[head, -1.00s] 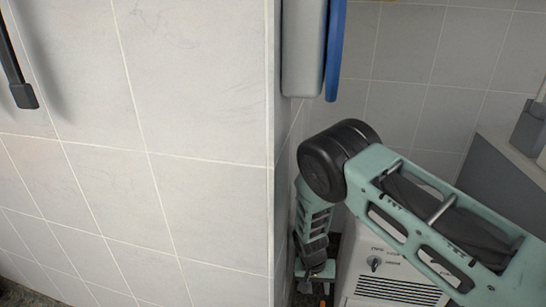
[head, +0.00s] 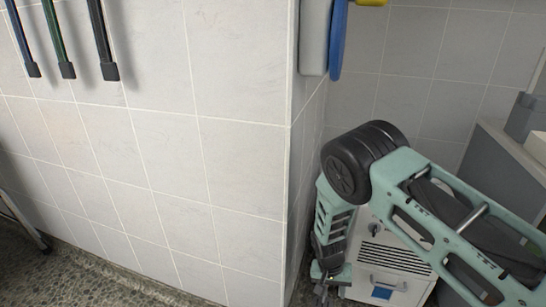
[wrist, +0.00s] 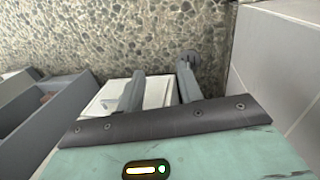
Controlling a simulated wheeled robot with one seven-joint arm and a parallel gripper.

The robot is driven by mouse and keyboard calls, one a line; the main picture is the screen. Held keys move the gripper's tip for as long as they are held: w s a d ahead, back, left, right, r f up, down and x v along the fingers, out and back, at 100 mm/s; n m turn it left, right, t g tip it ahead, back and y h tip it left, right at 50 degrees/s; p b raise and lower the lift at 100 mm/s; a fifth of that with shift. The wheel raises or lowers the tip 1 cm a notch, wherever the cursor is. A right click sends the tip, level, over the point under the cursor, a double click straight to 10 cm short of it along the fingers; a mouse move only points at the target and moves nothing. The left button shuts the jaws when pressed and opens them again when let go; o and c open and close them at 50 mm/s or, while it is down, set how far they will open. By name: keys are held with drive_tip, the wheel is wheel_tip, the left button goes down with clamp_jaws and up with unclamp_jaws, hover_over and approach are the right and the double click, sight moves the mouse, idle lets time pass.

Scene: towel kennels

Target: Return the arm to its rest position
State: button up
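My arm shows in the head view, pale green with a black round joint, folded so that its forearm hangs down. My gripper (head: 325,280) points down beside the tiled wall corner, left of a white machine. In the wrist view my gripper (wrist: 160,82) has its two grey fingers apart. Nothing is held between them; floor and part of the white machine show beyond.
The white machine (head: 398,258) has a knob and vents. The tiled wall (head: 220,170) fills the left and middle. Dark poles (head: 103,45) hang on it. A grey-sided counter (head: 490,155) stands at right. Pebbled floor (head: 70,280) is clear at lower left.

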drive_tip(key=s+a+r+n+y, duration=0.1)
drive_tip(key=s+a+r+n, duration=0.15)
drive_tip(key=r, duration=0.65)
drive_tip(key=s+a+r+n+y, duration=0.1)
drive_tip(key=s+a+r, duration=0.3)
drive_tip(key=r, duration=0.4)
drive_tip(key=s+a+r+n+y, duration=0.1)
drive_tip(key=s+a+r, duration=0.2)
drive_tip(key=r, duration=0.6)
drive_tip(key=s+d+r+n, duration=0.3)
drive_tip(key=s+r, duration=0.4)
drive_tip(key=s, duration=0.2)
drive_tip(key=s+d+r+n, duration=0.3)
drive_tip(key=s+r+n, duration=0.1)
drive_tip(key=s+r, duration=0.4)
wheel_tip(320, 180, up, 29)
drive_tip(key=p, duration=3)
drive_tip(key=shift+s+a+f+t, duration=0.2)
drive_tip(key=shift+s+t, duration=0.1)
drive_tip(key=shift+s, duration=0.15)
drive_tip(key=shift+m, duration=0.25)
